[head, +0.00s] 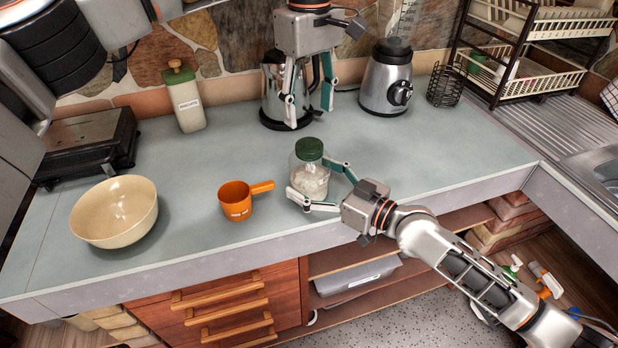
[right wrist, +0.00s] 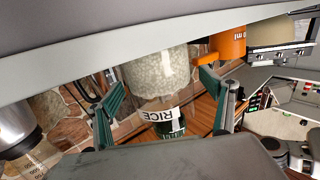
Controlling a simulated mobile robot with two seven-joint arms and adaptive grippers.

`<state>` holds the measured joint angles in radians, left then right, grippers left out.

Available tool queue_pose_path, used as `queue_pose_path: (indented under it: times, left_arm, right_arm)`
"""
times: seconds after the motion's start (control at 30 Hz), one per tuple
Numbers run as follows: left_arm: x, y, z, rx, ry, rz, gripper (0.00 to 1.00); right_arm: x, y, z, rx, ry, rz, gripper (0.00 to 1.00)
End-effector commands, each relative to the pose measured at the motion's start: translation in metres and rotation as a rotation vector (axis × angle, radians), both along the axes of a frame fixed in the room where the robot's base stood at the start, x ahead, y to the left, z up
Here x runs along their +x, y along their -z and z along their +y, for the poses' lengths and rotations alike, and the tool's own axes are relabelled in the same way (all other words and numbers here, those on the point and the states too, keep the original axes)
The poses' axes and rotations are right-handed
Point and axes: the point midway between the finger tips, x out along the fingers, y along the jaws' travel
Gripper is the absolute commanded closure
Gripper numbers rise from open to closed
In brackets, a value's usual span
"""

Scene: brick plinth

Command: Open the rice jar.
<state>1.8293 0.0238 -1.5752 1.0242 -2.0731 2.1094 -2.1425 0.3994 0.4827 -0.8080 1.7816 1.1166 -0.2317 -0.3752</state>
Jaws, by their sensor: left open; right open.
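The rice jar (head: 312,182) is clear glass with white rice in it and stands on the counter near the front edge. Its dark green lid (head: 309,149) is on top. In the right wrist view the jar (right wrist: 158,75) appears upside down, with a RICE label. My right gripper (head: 308,178) is open, with its fingers on either side of the jar body; I cannot tell if they touch it. My left gripper (head: 308,114) is open and empty, pointing down above and behind the lid, in front of the kettle in the head view.
An orange measuring cup (head: 236,201) and a cream bowl (head: 114,212) stand left of the jar. A dish rack (head: 545,79) stands back right. The counter right of the jar is clear.

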Motion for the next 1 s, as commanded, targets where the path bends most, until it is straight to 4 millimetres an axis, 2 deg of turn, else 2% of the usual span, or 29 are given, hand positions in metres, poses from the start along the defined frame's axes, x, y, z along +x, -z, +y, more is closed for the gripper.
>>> queue_pose_path:
  times: [0.13,0.4,0.47,0.63,0.67,0.7,0.73,0.87,1.0]
  left_arm:
    - [-0.0002,0.0001,-0.0003,-0.001,0.0,0.001,0.46]
    - [-0.0002,0.0002,-0.0003,-0.001,0.0,0.001,0.46]
    - [-0.0002,0.0002,-0.0003,-0.001,0.0,0.001,0.46]
    - [-0.0002,0.0002,-0.0003,-0.001,0.0,0.001,0.46]
    - [-0.0002,0.0002,-0.0003,-0.001,0.0,0.001,0.46]
    - [-0.0002,0.0002,-0.0003,-0.001,0.001,0.001,0.46]
    - [-0.0002,0.0002,-0.0003,-0.001,0.005,0.001,0.46]
    - [0.0,0.0001,0.0,0.0,0.082,0.0,0.46]
    - [-0.0001,0.0002,0.0002,0.001,0.234,0.001,0.46]
  right_arm:
    - [0.0053,-0.0002,0.0068,0.0,0.0,-0.001,0.18]
    - [0.0058,0.0001,0.0078,-0.001,0.0,-0.001,0.18]
    - [0.0058,0.0001,0.0078,-0.001,0.0,-0.001,0.31]
    - [0.0057,0.0002,0.0076,-0.001,0.0,-0.001,0.75]
    - [0.0057,0.0002,0.0076,-0.001,0.0,-0.001,0.76]
    - [0.0057,0.0003,0.0076,-0.001,0.0,-0.001,0.93]
    - [0.0056,0.0003,0.0077,-0.001,0.0,-0.001,0.97]
    - [0.0055,0.0004,0.0076,-0.001,0.0,-0.001,0.97]
    - [0.0055,0.0004,0.0076,-0.001,-0.001,-0.001,0.97]
